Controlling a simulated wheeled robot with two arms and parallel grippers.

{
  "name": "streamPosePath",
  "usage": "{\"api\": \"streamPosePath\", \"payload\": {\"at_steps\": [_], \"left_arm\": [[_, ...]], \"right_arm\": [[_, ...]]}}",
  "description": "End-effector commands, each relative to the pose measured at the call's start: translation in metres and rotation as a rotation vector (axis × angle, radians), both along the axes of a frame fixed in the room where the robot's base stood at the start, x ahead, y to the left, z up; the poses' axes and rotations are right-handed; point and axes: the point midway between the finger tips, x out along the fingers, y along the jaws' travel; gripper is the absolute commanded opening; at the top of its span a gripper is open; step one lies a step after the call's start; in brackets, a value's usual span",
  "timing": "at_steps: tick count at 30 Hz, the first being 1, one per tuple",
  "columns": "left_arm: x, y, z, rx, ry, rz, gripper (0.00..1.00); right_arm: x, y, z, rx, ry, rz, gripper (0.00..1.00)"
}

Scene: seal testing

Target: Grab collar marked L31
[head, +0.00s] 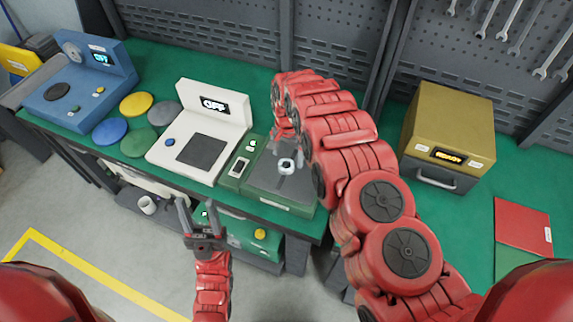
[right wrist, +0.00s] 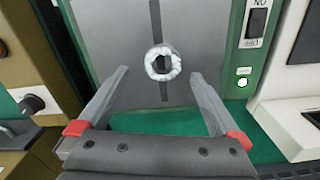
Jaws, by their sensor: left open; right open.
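A small white ring-shaped collar (head: 287,165) lies on the grey plate of a green machine (head: 290,206) on the bench. It also shows in the right wrist view (right wrist: 163,63), over the plate's dark slot; no L31 marking is readable on it. My right gripper (right wrist: 160,75) is open, its two grey fingers pointing toward the collar, one on each side in the picture and not touching it. In the head view the right gripper is hard to make out at the end of the red arm. My left gripper (head: 203,214) is open and empty, in front of the bench.
A white device reading OFF (head: 205,140) stands left of the green machine. Several coloured discs, including a yellow one (head: 136,105), and a blue device (head: 85,85) are further left. A yellow-brown box (head: 450,125) and a red panel (head: 522,221) are at right.

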Motion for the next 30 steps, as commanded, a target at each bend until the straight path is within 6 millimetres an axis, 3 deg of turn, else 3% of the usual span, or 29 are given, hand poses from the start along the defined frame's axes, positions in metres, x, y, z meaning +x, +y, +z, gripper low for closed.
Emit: {"api": "streamPosePath", "payload": {"at_steps": [8, 12, 26, 30], "left_arm": [[0.000, 0.000, 0.018, 0.000, 0.000, 0.000, 0.50], [0.000, 0.000, 0.013, 0.000, 0.000, 0.000, 0.50], [0.000, 0.000, 0.011, 0.000, 0.000, 0.000, 0.50], [0.000, 0.000, 0.011, 0.000, 0.000, 0.000, 0.50]], "right_arm": [[0.001, 0.003, -0.021, -0.001, 0.000, 0.001, 1.00], [0.001, 0.003, -0.037, -0.002, 0.000, 0.001, 1.00], [0.002, 0.003, -0.045, -0.001, -0.002, 0.001, 1.00], [0.002, 0.004, -0.044, -0.001, -0.002, 0.001, 0.78]]}}
